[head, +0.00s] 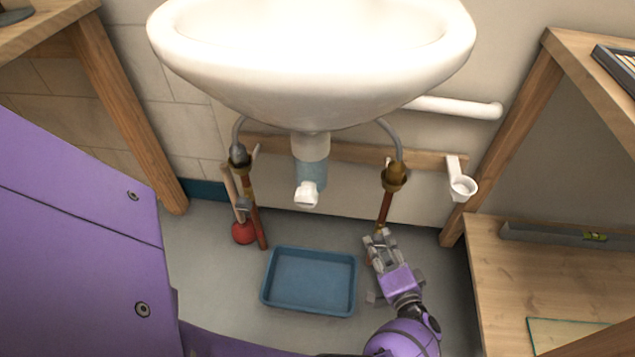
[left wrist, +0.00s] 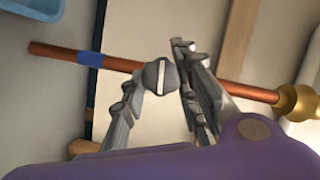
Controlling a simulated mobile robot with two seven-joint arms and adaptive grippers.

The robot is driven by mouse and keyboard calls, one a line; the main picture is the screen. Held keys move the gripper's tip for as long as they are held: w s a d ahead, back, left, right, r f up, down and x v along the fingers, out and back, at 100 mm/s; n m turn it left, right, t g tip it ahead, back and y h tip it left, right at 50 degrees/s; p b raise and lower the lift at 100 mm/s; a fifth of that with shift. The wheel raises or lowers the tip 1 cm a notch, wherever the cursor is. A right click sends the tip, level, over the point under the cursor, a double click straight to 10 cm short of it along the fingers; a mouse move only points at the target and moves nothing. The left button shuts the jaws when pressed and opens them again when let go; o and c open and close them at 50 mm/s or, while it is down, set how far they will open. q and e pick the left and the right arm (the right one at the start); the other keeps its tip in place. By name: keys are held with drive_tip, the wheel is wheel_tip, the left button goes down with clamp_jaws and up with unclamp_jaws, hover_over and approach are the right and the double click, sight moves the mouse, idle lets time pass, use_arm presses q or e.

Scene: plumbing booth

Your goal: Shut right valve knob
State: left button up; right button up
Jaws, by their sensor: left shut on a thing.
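The right valve knob (left wrist: 160,76) is a grey round knob with a pale stripe, on a copper pipe marked with blue tape in the left wrist view. My left gripper (left wrist: 167,78) has its fingers on either side of the knob and is shut on it. In the head view, my left gripper (head: 378,242) is at the lower part of the right copper pipe (head: 384,212), below the sink's right side. The knob is hidden behind the fingers there. My right gripper is not in view.
A white sink (head: 310,95) hangs above, with a drain trap (head: 308,180) under it. A blue tray (head: 310,282) lies on the floor left of my gripper. A red plunger cup (head: 244,233) stands near the left pipe. A wooden bench (head: 530,290) is at right.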

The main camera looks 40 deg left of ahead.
use_arm(q)
drive_tip(key=shift+d+f+m+b, duration=0.25)
drive_tip(key=shift+d+m+b, duration=0.1)
drive_tip(key=shift+m+b, duration=0.3)
drive_tip(key=o, duration=1)
drive_tip(key=shift+y, duration=0.3)
drive_tip(key=shift+o, duration=0.2)
drive_tip(key=shift+a, duration=0.15)
drive_tip(key=shift+r, duration=0.1)
drive_tip(key=f+v, duration=0.1)
drive_tip(key=v, duration=1.1)
drive_tip(key=shift+s+r, duration=0.15)
drive_tip(key=shift+r, duration=0.2)
drive_tip(key=shift+a, duration=0.1)
